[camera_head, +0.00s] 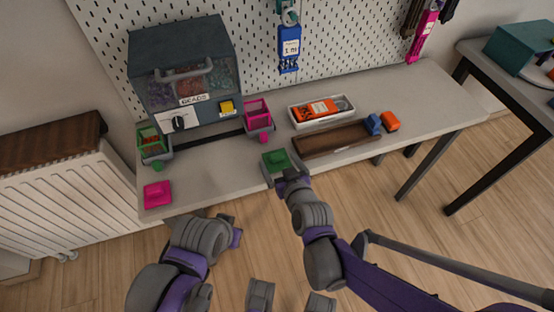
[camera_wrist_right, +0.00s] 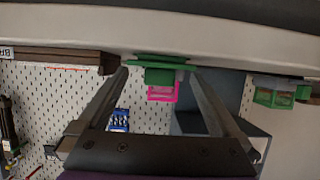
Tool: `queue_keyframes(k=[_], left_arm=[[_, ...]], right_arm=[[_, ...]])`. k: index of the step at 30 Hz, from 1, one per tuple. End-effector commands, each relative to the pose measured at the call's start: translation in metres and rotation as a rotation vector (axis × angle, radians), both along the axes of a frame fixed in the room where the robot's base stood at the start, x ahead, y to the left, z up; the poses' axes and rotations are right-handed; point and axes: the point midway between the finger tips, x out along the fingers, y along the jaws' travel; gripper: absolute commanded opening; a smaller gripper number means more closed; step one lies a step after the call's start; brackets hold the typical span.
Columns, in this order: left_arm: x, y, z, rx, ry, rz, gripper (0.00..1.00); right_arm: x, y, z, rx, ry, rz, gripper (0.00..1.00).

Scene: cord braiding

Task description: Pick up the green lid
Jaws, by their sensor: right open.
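The green lid (camera_head: 276,159) lies near the table's front edge, below the pink bin in the head view. It is flat, with a raised block on top. My right gripper (camera_head: 279,172) is at the table's front edge, right at the near side of the lid. In the right wrist view, which is upside down, my right gripper (camera_wrist_right: 160,78) has its fingers apart. The green lid (camera_wrist_right: 163,61) shows between and beyond the fingertips, and I cannot tell if they touch it. My left gripper (camera_head: 232,231) hangs in front of the table, away from the lid; its jaws are unclear.
A pink lid (camera_head: 157,194) lies at the front left. The bead box (camera_head: 184,78) stands behind, between a green bin (camera_head: 153,143) and a pink bin (camera_head: 258,114). A brown wooden tray (camera_head: 337,140), blue block (camera_head: 373,124) and orange block (camera_head: 390,122) are to the right.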

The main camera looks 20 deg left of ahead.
Motion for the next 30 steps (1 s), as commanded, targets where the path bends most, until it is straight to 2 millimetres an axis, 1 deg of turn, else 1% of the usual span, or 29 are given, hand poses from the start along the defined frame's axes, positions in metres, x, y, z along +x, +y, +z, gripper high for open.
queue_keyframes(k=[1, 3, 6, 13, 14, 15, 24, 30], left_arm=[[0.0, 0.0, -0.002, 0.0, 0.001, 0.0, 0.0], [0.0, 0.0, -0.003, 0.0, 0.001, 0.0, 0.0], [0.0, 0.0, -0.004, 0.0, 0.001, 0.0, 0.0], [0.0, 0.0, -0.004, 0.0, 0.001, 0.0, 0.0], [0.0, 0.0, -0.004, 0.0, 0.001, 0.0, 0.0], [0.0, 0.0, -0.004, 0.0, 0.001, 0.0, 0.0], [0.0, 0.0, -0.004, 0.0, 0.001, 0.0, 0.0], [0.0, 0.0, -0.004, 0.0, 0.001, 0.0, 0.0]], right_arm=[[0.007, 0.006, -0.004, 0.0, 0.0, 0.001, 1.0], [0.014, 0.01, -0.007, 0.001, 0.001, 0.001, 1.0], [0.02, 0.014, -0.01, 0.0, 0.0, 0.0, 1.0], [0.02, 0.014, -0.01, 0.0, 0.0, 0.0, 1.0], [0.02, 0.014, -0.01, 0.0, 0.0, 0.0, 0.96], [0.02, 0.014, -0.01, 0.001, 0.001, 0.0, 0.89], [0.02, 0.014, -0.01, 0.0, 0.001, 0.0, 0.36], [0.02, 0.014, -0.009, 0.0, 0.001, 0.0, 0.36]])
